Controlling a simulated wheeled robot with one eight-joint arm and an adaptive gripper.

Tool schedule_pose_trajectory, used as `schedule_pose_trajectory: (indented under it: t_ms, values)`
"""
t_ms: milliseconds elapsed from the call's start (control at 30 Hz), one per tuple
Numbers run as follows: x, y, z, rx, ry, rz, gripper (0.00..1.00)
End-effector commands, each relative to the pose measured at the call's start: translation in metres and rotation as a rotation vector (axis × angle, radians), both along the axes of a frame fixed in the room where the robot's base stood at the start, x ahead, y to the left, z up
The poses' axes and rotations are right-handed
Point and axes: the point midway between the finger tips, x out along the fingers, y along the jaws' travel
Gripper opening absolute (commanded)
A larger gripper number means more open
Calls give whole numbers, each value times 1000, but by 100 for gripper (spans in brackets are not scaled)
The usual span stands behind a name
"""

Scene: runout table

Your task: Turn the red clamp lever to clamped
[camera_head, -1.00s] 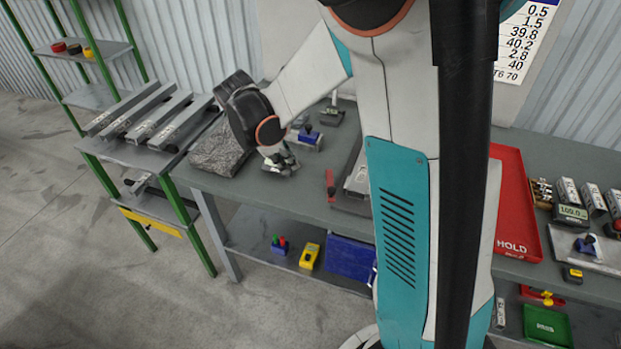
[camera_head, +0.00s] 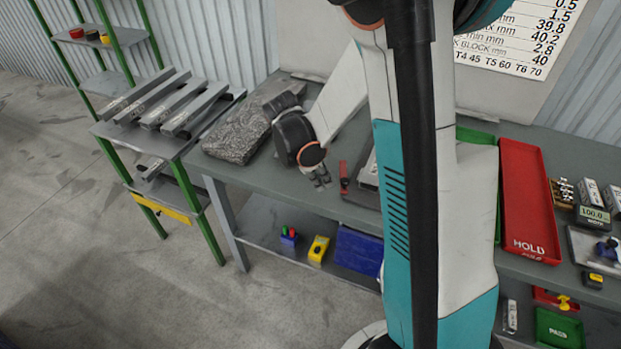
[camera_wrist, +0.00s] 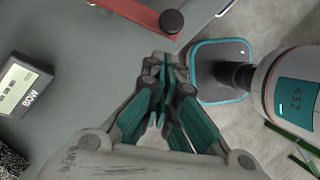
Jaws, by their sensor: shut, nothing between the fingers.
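The red clamp lever (camera_head: 343,176) stands out at the left end of a grey fixture (camera_head: 368,172) on the bench, the fixture partly hidden behind my arm. In the wrist view the lever is a red bar (camera_wrist: 138,13) at the top, with a dark round knob (camera_wrist: 171,21) at its near end. My gripper (camera_head: 322,183) is just left of the lever in the head view. In the wrist view my gripper (camera_wrist: 165,62) has its fingers together and empty, with the fingertips a little below the knob. I cannot tell whether they touch it.
A granite block (camera_head: 237,134) lies left on the bench (camera_head: 225,178). A red tray (camera_head: 528,200) stands to the right. A shelf with grey bars (camera_head: 187,108) is beyond the bench's left end.

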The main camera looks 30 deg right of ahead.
Motion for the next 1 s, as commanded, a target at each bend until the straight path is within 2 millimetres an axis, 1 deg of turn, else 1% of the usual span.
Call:
schedule_pose_trajectory:
  t_ms: [100, 200, 633, 1000]
  values:
    - [-3, -9, 0, 0, 0, -1, 0]
    - [-4, -12, 0, 0, 0, 0, 0]
    - [-5, -13, 0, 0, 0, 6, 0]
    - [-11, -18, 0, 0, -1, 71, 0]
